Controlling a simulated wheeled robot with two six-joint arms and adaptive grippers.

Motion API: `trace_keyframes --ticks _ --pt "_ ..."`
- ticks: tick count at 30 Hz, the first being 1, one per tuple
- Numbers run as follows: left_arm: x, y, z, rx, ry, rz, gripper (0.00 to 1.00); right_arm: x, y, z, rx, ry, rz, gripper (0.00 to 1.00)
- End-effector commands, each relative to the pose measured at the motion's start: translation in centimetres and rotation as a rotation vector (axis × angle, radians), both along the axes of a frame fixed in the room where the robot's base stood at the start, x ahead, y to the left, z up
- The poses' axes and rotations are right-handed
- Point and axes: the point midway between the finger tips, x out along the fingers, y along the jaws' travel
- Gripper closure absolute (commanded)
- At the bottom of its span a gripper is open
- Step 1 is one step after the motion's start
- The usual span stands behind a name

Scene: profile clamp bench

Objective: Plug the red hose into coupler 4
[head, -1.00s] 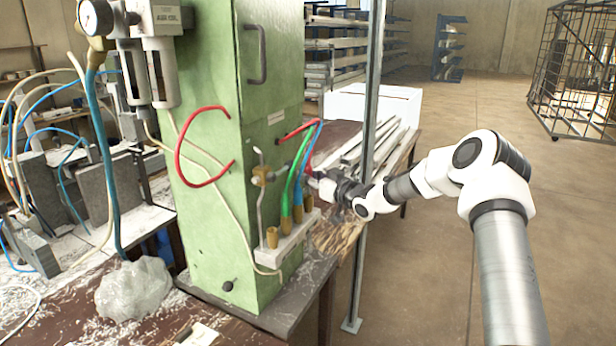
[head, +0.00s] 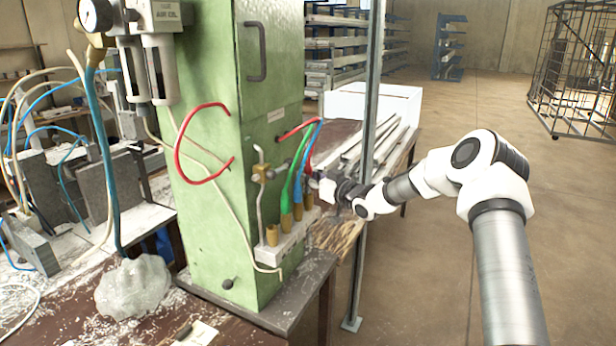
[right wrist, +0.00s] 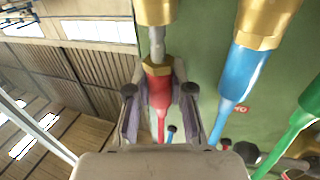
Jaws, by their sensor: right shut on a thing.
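The red hose (head: 310,155) comes out of the green column and runs down behind the blue hose. My right gripper (right wrist: 160,92) is shut on the red hose (right wrist: 160,100) just behind its brass collar. Its grey metal tip (right wrist: 157,42) points at a brass coupler (right wrist: 155,10) and meets its rim; how deep it sits I cannot tell. In the head view my right gripper (head: 316,184) is at the right end of the coupler block (head: 290,240), partly hiding that coupler. My left gripper is not in view.
The green hose (head: 289,185) and blue hose (head: 299,175) stand in neighbouring couplers, close to my right gripper. The front-left coupler (head: 272,236) has no hose. The green column (head: 215,240) is just left, and a metal post (head: 364,200) stands close to my right arm.

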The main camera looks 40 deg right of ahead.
Motion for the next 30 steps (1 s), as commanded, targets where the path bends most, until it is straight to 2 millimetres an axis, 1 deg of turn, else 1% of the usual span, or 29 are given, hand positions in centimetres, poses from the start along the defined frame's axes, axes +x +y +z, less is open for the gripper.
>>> trace_keyframes --ticks 3,16,24,30 --pt "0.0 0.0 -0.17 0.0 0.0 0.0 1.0 0.01 0.0 -0.25 0.0 0.0 0.0 1.0" --pt "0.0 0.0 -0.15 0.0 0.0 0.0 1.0 0.01 0.0 -0.25 0.0 0.0 0.0 1.0" --pt "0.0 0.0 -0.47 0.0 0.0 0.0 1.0 0.01 0.0 -0.81 0.0 0.0 0.0 1.0" --pt "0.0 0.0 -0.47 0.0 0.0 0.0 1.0 0.01 -0.01 -0.85 0.0 0.0 0.0 1.0"
